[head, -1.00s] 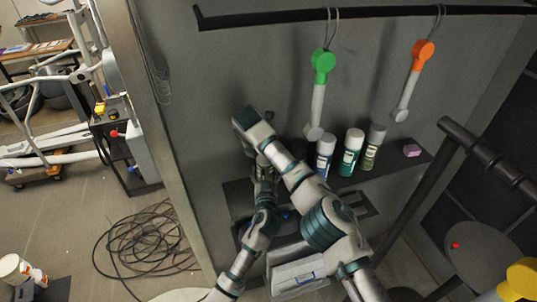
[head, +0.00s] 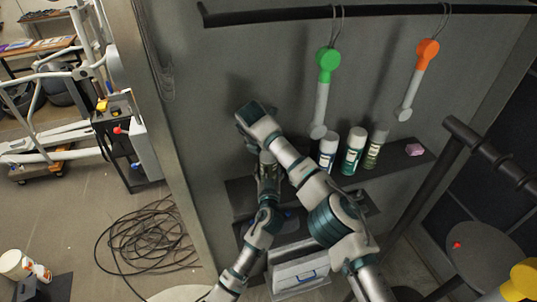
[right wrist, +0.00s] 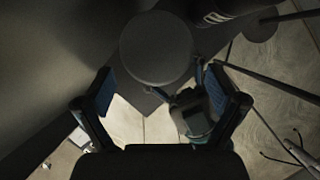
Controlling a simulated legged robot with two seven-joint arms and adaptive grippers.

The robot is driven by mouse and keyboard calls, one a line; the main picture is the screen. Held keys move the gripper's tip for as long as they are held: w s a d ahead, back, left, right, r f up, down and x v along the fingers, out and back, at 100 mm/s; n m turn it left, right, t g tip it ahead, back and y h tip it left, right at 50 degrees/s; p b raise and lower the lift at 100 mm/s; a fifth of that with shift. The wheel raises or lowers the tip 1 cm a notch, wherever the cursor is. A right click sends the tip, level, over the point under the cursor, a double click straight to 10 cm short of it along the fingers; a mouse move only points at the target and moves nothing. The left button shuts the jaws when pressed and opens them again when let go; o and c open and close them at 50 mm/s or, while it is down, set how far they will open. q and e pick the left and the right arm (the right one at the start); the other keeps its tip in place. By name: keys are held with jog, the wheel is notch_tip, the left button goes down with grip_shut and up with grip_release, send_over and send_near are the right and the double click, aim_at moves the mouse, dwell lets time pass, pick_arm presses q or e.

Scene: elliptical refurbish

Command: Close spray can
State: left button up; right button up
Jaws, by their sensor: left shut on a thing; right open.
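A round grey top (right wrist: 157,48), seen end-on in the right wrist view, looks like the cap or top of the spray can; I cannot tell which. My right gripper (right wrist: 160,78) is open, with one blue-padded finger on each side below the round top. I cannot tell whether they touch it. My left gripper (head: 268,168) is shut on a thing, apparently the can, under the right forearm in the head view. Part of it shows beside the round top in the right wrist view (right wrist: 192,112). The held can is mostly hidden in the head view.
A dark shelf (head: 400,158) on the grey wall carries a blue can (head: 328,150), a teal can (head: 353,150), an olive can (head: 374,150) and a pink block (head: 414,149). Green (head: 325,75) and orange (head: 423,70) tools hang above. A grey box (head: 298,272) stands below.

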pick_arm(q)
jog(key=shift+f, duration=0.15)
jog(key=shift+d, duration=1.05)
jog(key=shift+a, duration=0.55)
jog(key=o, duration=1.8)
jog(key=shift+a, duration=0.25)
jog(key=shift+c, duration=0.2)
jog(key=shift+d, duration=0.4)
jog(key=shift+s+d, duration=0.15)
jog(key=shift+s, duration=0.05)
jog(key=s, duration=1.1)
jog(key=shift+s, duration=0.2)
pick_arm(e)
jog(key=s+d+r, duration=0.1)
jog(key=s+r, duration=0.2)
jog(key=r, duration=0.6)
jog(key=shift+s, duration=0.2)
